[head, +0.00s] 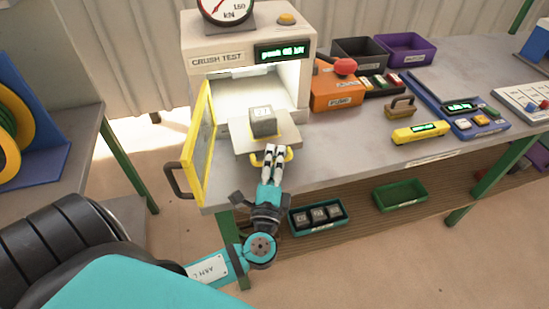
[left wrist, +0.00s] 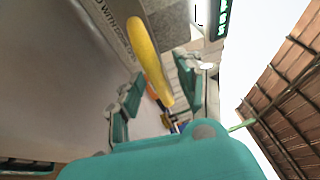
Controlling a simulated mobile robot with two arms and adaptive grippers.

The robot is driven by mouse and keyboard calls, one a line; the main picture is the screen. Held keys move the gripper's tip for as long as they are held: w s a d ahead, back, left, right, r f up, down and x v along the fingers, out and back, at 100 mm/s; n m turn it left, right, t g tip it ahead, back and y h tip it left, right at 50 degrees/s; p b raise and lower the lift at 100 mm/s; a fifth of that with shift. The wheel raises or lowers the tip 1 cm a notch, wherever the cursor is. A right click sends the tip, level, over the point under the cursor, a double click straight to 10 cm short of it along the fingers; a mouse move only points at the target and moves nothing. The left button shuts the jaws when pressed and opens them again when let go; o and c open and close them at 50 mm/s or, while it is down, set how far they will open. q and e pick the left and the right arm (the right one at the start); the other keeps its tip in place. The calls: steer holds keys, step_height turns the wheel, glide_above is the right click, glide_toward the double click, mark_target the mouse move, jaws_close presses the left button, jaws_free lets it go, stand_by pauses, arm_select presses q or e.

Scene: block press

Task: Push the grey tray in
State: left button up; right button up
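The grey tray (head: 283,140) sticks out from the front opening of the crush test press (head: 245,72). A grey cube (head: 262,121) rests on it. A yellow handle (head: 289,156) is on the tray's front edge; it also shows as a yellow bar in the left wrist view (left wrist: 150,60). My left gripper (head: 274,152) is at the middle of this handle. In the left wrist view its fingers (left wrist: 160,92) stand apart with the yellow bar between them; firm contact cannot be seen. My right gripper is in neither view.
A yellow-framed door (head: 201,140) stands swung open left of the tray. An orange box (head: 336,88) with a red knob is right of the press. A yellow device (head: 420,133) and blue tray (head: 455,112) lie farther right.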

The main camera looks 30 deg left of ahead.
arm_select(q)
steer(key=shift+c, duration=0.2)
jaws_close()
steer(key=shift+f, duration=0.1)
steer(key=shift+a, duration=0.1)
steer(key=w+a+b, duration=0.1)
steer(key=w+a, duration=0.1)
steer(key=w+a+b, duration=0.1)
steer(key=w+a, duration=0.1)
steer(key=a, duration=0.1)
steer(key=w+a+b, duration=0.1)
steer(key=w+a, duration=0.2)
steer(key=shift+w+a+f, duration=0.1)
steer(key=shift+a, duration=0.15)
steer(key=shift+w+a, duration=0.35)
